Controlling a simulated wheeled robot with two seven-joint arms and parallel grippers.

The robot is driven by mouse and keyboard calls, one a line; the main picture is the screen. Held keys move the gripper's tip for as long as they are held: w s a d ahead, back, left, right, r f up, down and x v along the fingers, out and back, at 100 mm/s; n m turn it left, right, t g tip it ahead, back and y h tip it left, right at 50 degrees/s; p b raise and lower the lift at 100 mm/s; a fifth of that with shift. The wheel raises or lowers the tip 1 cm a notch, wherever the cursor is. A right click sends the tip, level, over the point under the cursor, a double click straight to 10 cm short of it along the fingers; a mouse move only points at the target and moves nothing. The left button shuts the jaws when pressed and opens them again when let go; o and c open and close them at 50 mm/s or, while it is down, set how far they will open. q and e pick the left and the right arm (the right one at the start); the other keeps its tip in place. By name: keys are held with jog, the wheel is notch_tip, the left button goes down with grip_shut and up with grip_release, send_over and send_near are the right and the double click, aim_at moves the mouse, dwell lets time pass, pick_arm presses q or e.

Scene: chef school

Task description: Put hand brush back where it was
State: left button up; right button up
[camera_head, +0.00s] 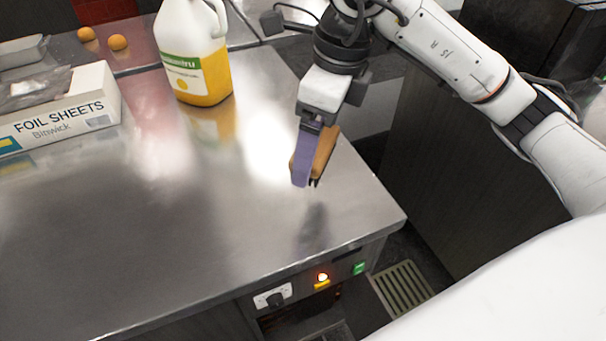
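My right gripper (311,163) reaches in from the upper right and points down over the right part of the steel table. It is shut on the hand brush (325,152), which has a brown wooden body. A purple finger covers the brush's left side, and the other finger is hidden behind it. Small dark bits, probably bristles, show at its lower end. The brush appears held above the table, with a dark reflection below it on the steel. My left gripper is not in view.
The steel table (190,235) is clear at the front and middle. A white jug with yellow liquid (190,50) stands behind. A foil sheets box (62,115) lies at the left, with two orange balls (117,42) beyond. The table's right edge is close to the brush.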

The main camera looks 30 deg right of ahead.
aim_at(327, 147)
jog(key=f, duration=0.4)
jog(key=shift+s+f, duration=0.35)
jog(key=shift+f, duration=0.6)
notch_tip(327, 147, down, 3)
jog(key=shift+f+p, duration=0.1)
jog(key=shift+p, duration=0.4)
jog(key=shift+w+f, duration=0.1)
jog(key=shift+f, duration=0.1)
jog(key=o, duration=1)
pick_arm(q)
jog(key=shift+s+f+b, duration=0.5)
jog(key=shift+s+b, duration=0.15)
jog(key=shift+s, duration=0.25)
pick_arm(e)
jog(key=r, duration=0.4)
jog(key=s+d+r, duration=0.1)
jog(key=r, duration=0.7)
jog(key=shift+s+d, duration=0.15)
jog(key=shift+s, duration=0.05)
